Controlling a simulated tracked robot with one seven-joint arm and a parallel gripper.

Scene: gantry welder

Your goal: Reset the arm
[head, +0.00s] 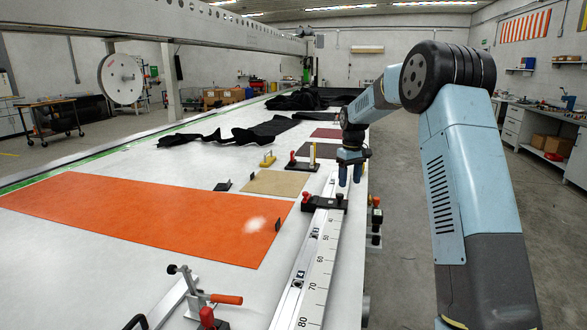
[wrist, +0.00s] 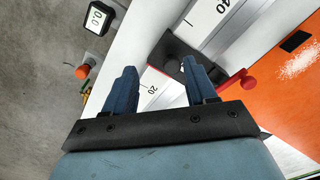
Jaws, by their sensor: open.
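My arm reaches forward from the right side of the head view, and my gripper (head: 350,174) points down over the right edge of the long white table (head: 150,215). In the wrist view my gripper (wrist: 157,80) shows two blue fingers spread apart with nothing between them. Below and beyond the fingers lies a white measuring rail (head: 312,260) with black numbers. A black clamp block with a red knob (head: 307,197) sits on the rail close to the gripper; it also shows in the wrist view (wrist: 172,50). I cannot tell whether the fingers touch it.
An orange sheet (head: 150,210) lies left of the rail. Toggle clamps (head: 205,300) stand at the near edge. A tan square (head: 275,183) and black cloth (head: 262,132) lie farther back. The floor to the right is open.

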